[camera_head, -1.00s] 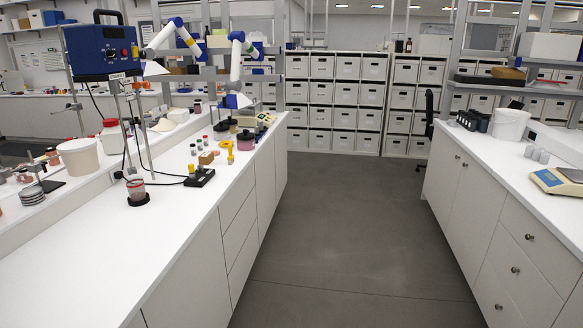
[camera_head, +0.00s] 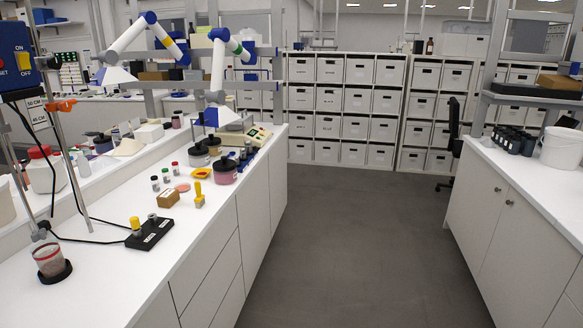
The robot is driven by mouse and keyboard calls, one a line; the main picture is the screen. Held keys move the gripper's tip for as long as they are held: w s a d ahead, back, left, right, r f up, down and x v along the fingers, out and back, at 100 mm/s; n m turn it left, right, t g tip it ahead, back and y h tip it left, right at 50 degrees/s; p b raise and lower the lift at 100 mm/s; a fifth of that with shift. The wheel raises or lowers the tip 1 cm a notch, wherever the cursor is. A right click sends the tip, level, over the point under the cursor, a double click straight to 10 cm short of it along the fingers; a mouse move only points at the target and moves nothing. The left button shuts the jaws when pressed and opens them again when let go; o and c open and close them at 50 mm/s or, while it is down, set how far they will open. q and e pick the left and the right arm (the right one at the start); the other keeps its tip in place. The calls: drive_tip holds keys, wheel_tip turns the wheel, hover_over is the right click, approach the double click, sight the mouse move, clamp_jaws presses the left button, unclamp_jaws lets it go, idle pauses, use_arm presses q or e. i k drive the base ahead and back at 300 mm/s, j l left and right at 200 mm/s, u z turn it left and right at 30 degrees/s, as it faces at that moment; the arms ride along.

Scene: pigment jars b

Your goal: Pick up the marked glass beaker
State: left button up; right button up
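A small glass beaker (camera_head: 49,260) with reddish contents and pale marks stands upright in a dark round base (camera_head: 56,273). It is on the left white bench (camera_head: 110,290), near the lower left of the head view, beside a metal stand. I cannot read its markings. Neither of my grippers shows in the view.
A black switch box (camera_head: 150,234) with a cable, a brown block (camera_head: 168,199), a yellow-handled tool (camera_head: 199,196) and several jars stand farther along the bench. A white bucket (camera_head: 562,147) is on the right counter. The grey floor aisle (camera_head: 330,240) between them is clear.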

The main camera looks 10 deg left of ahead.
sight(86, 148)
drive_tip(key=i, duration=6.65)
drive_tip(key=i+u, duration=0.1)
drive_tip(key=i, duration=0.75)
drive_tip(key=i+l, duration=0.1)
drive_tip(key=i, duration=0.75)
drive_tip(key=i+j+u, duration=0.15)
drive_tip(key=i+u, duration=1.05)
drive_tip(key=i+l+u, duration=0.35)
drive_tip(key=i+j+u, duration=0.3)
drive_tip(key=i+u, duration=0.15)
drive_tip(key=i+j+u, duration=0.1)
drive_tip(key=i+u, duration=0.3)
drive_tip(key=i, duration=0.15)
drive_tip(key=i+u, duration=0.45)
drive_tip(key=i+l, duration=0.1)
drive_tip(key=i, duration=1.65)
drive_tip(key=j+u, duration=0.05)
drive_tip(key=j, duration=0.05)
